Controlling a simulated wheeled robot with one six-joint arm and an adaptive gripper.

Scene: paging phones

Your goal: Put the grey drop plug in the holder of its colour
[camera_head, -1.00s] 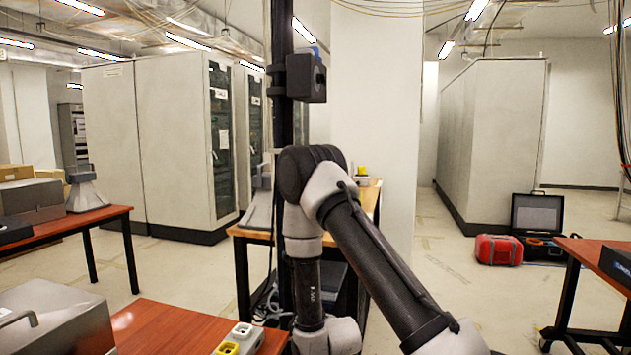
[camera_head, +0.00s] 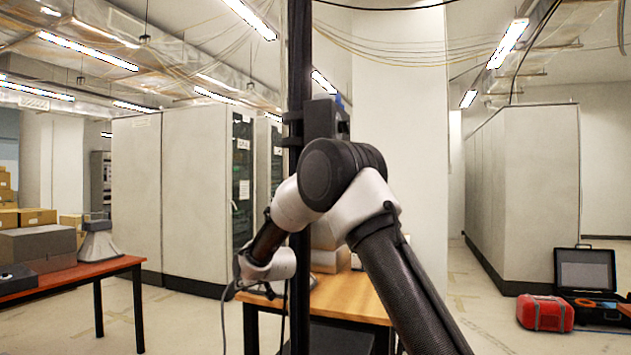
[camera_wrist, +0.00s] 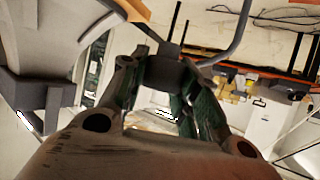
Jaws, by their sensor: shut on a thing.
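My gripper (camera_wrist: 165,62) shows in the wrist view with its two fingers closed on a dark grey block, the grey drop plug (camera_wrist: 163,76). A thick grey cord (camera_wrist: 234,46) seems to run from the plug up to the right. In the head view, my wrist hangs in front of the wooden table; my fingers and the plug cannot be made out there. The holder of the plug's colour cannot be clearly identified. Small yellow and pale items (camera_wrist: 229,86) lie along an orange edge in the wrist view, too small to name.
A wooden table (camera_head: 355,292) stands behind my arm. A red table (camera_head: 75,276) at left bears grey boxes and a grey horn (camera_head: 98,243). A red case (camera_head: 545,314) and an open black case (camera_head: 588,272) lie on the floor at right.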

